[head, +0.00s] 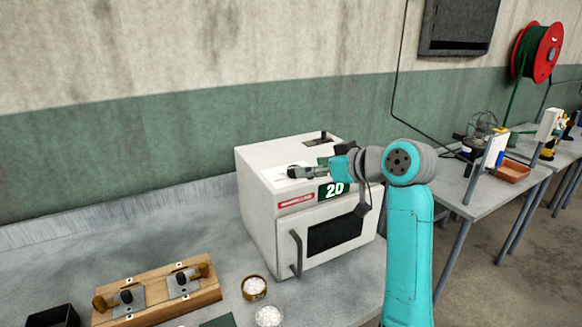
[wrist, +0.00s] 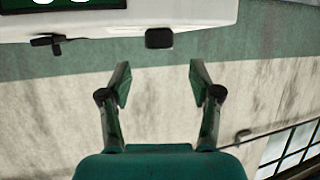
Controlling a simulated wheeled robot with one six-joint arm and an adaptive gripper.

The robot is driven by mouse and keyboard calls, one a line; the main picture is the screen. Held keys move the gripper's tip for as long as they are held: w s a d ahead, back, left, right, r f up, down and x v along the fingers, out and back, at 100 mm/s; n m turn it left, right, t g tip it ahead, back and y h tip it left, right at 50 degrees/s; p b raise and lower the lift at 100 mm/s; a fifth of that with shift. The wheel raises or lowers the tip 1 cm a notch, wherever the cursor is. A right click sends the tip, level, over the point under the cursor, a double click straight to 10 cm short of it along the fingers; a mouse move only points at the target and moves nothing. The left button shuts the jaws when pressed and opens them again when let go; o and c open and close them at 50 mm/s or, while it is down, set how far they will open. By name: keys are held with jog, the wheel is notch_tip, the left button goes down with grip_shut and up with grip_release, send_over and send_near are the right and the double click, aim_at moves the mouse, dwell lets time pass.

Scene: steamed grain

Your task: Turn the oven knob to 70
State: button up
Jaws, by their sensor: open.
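The white oven (head: 262,205) stands on the grey bench, with a lit green display (head: 334,190) on its upper front that reads 20. A small dark fitting (head: 320,139) sits at the back of its top; I cannot tell whether it is the knob. My gripper (head: 292,172) is over the oven top, left of the display in the head view. In the wrist view, my gripper (wrist: 160,72) is open, its two fingers apart with nothing between them. A black block (wrist: 158,38) and a dark lever-like part (wrist: 55,43) show at the oven's edge there.
A wooden board with metal fixtures (head: 160,291), a round tin of white grain (head: 254,288) and a clear dish of white grain (head: 269,316) lie on the bench. The oven door handle (head: 296,253) juts out in front. More tables stand at right.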

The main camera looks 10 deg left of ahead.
aim_at(293, 167)
jog(key=x, duration=0.7)
jog(key=shift+w+a, duration=0.15)
jog(key=shift+w, duration=0.1)
jog(key=c, duration=1.2)
